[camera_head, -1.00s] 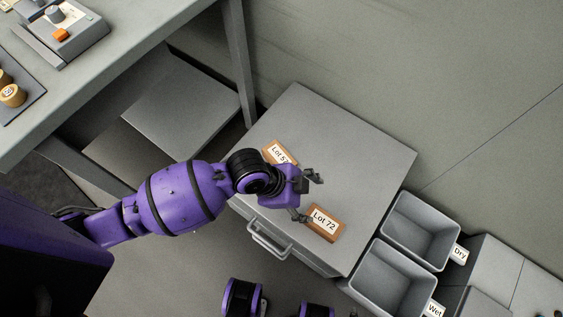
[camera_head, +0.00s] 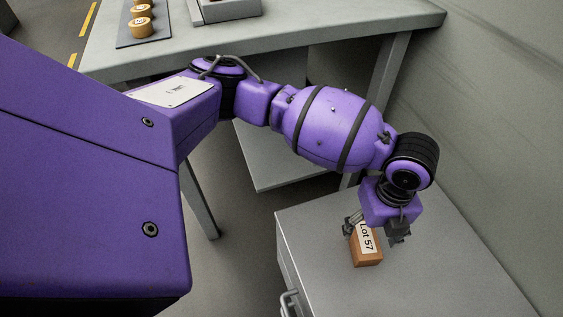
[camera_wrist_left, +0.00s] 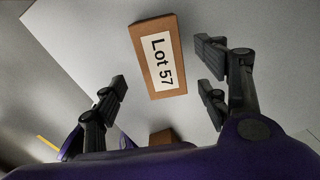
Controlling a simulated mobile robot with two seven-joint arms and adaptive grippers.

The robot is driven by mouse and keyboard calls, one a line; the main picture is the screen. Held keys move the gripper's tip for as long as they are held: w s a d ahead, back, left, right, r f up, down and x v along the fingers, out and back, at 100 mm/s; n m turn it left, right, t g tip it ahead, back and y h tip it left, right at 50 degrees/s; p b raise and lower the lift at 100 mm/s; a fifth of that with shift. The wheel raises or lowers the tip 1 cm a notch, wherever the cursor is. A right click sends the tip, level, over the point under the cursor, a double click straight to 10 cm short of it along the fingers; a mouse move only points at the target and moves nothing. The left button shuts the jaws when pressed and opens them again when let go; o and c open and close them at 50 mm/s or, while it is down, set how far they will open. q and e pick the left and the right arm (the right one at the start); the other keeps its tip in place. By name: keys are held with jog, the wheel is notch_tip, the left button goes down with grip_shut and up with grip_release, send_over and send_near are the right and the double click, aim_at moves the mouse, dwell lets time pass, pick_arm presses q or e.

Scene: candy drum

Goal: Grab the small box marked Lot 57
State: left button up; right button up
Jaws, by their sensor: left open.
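The small brown box marked Lot 57 (camera_head: 367,254) lies on the grey cabinet top, its white label facing up. It also shows in the left wrist view (camera_wrist_left: 158,55), ahead of the fingers and slightly tilted in the picture. My left gripper (camera_head: 376,231) is open right over the box, with one finger toward each side. In the left wrist view my left gripper's (camera_wrist_left: 163,92) fingers are wide apart and nothing is between the tips. I cannot tell whether a finger touches the box. My right gripper is not in view.
The cabinet top (camera_head: 455,275) is bare around the box. A brown block (camera_wrist_left: 166,137) shows partly at the bottom of the wrist view, its label hidden. A workbench (camera_head: 300,38) stands behind with a dark tray (camera_head: 124,36) of round tan pieces.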

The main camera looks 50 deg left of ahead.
aim_at(366, 236)
pick_arm(q)
jog(key=f+b, duration=0.2)
jog(key=f, duration=0.1)
jog(key=f+b, duration=0.1)
jog(key=f, duration=0.1)
jog(key=shift+w+f, duration=0.2)
jog(key=shift+w, duration=0.05)
jog(key=shift+r, duration=0.1)
jog(key=shift+c, duration=0.8)
jog(key=c, duration=1.2)
